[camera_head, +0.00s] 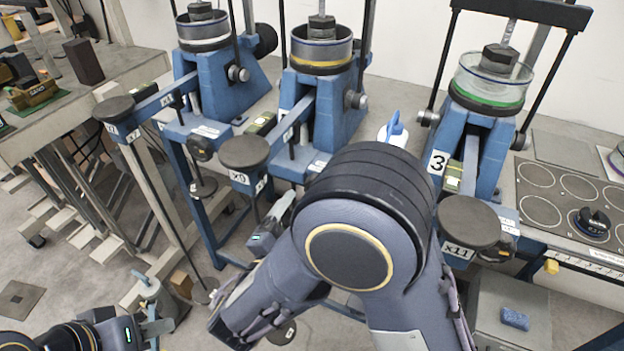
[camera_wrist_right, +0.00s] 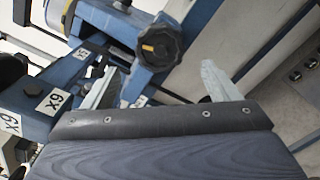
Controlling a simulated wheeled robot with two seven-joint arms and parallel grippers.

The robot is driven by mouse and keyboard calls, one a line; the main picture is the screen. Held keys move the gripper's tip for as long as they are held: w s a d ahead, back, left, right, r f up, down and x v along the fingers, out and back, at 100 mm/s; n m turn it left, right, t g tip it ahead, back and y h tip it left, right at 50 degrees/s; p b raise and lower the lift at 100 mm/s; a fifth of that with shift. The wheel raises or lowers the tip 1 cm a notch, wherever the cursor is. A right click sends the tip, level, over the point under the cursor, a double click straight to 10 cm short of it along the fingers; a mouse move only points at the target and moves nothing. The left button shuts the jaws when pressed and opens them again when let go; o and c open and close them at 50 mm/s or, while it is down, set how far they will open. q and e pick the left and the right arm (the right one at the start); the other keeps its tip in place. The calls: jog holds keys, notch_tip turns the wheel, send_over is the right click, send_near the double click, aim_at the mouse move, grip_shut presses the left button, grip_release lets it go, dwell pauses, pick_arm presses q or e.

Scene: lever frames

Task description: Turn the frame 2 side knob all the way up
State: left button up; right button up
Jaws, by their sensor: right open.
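The middle lever frame (camera_head: 325,105), blue with a yellow-ringed cylinder and an x9 label, appears to be frame 2. In the right wrist view a black lobed side knob (camera_wrist_right: 160,45) with an orange mark sits on a blue post. In the head view this knob seems hidden behind my right arm. My right gripper (camera_wrist_right: 160,88) is open, with its pale fingers spread. The knob is ahead of the gap between them, and I see no contact. My left gripper (camera_head: 157,308) is at lower left, away from the frames; its finger opening is unclear.
The left frame (camera_head: 215,90) has a similar black knob (camera_head: 202,148). The green-ringed frame (camera_head: 490,125), marked 3, stands right. Round black lever pads (camera_head: 244,151) stick out toward me.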

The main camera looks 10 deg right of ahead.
jog(key=p+x, duration=0.2)
jog(key=x, duration=0.6)
jog(key=shift+w+d, duration=0.2)
jog(key=shift+d, duration=0.1)
jog(key=shift+w, duration=0.15)
jog(key=shift+c, duration=0.5)
jog(key=c, duration=1.1)
jog(key=shift+d, duration=0.1)
jog(key=shift+c, duration=0.2)
jog(key=m+b, duration=0.1)
jog(key=m, duration=0.1)
jog(key=m+b, duration=0.4)
jog(key=shift+f+m, duration=0.25)
jog(key=shift+m, duration=0.05)
jog(key=shift+c, duration=0.2)
jog(key=m+b, duration=0.5)
jog(key=b, duration=0.6)
jog(key=shift+w+d+r, duration=0.1)
jog(key=o, duration=1.2)
jog(key=shift+w+r+p, duration=0.1)
jog(key=shift+r+p, duration=0.15)
jog(key=shift+p, duration=0.15)
jog(key=shift+c, duration=0.2)
jog(key=shift+o, duration=0.6)
